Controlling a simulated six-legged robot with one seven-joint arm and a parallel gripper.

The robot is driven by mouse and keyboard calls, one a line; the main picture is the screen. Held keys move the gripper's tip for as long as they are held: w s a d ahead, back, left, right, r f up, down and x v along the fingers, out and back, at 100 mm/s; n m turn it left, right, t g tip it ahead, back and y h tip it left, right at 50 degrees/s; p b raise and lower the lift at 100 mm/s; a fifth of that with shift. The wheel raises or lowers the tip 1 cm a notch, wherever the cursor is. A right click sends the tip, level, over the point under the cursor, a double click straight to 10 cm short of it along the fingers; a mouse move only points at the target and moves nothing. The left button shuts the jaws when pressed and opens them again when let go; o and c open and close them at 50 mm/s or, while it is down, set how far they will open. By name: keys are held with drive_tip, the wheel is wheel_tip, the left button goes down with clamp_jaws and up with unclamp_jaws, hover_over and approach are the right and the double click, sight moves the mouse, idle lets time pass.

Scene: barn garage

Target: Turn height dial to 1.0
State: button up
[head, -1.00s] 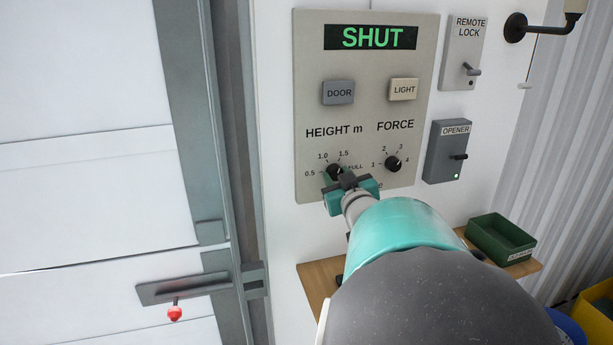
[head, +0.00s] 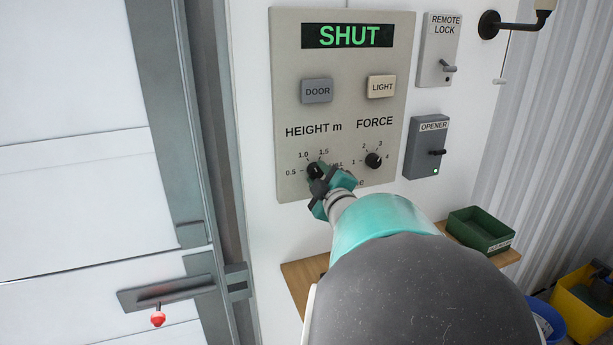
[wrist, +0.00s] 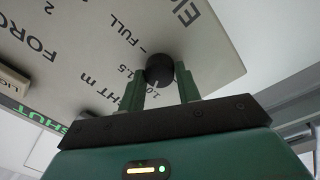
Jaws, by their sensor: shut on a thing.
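The height dial (head: 313,169) is a small black knob under the "HEIGHT m" label, low on a beige panel (head: 288,60). Its scale shows 0.5, 1.0, 1.5 and a partly covered FULL. My gripper (head: 319,178) reaches the dial from the front and hides part of it. In the wrist view the black dial (wrist: 160,68) sits between the two green fingertips of my gripper (wrist: 160,84), which are shut on it. The gripper is tilted relative to the panel. I cannot make out which mark the dial's pointer faces.
The force dial (head: 374,160) is close to the right. Above are the DOOR button (head: 317,91), the LIGHT button (head: 382,87) and a display reading SHUT (head: 347,36). The opener box (head: 426,147) and remote lock (head: 438,50) are further right. A green bin (head: 481,232) stands on a wooden shelf (head: 297,281).

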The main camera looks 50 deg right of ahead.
drive_tip(key=shift+n, duration=0.4)
drive_tip(key=o, duration=1)
drive_tip(key=shift+w+d, duration=0.1)
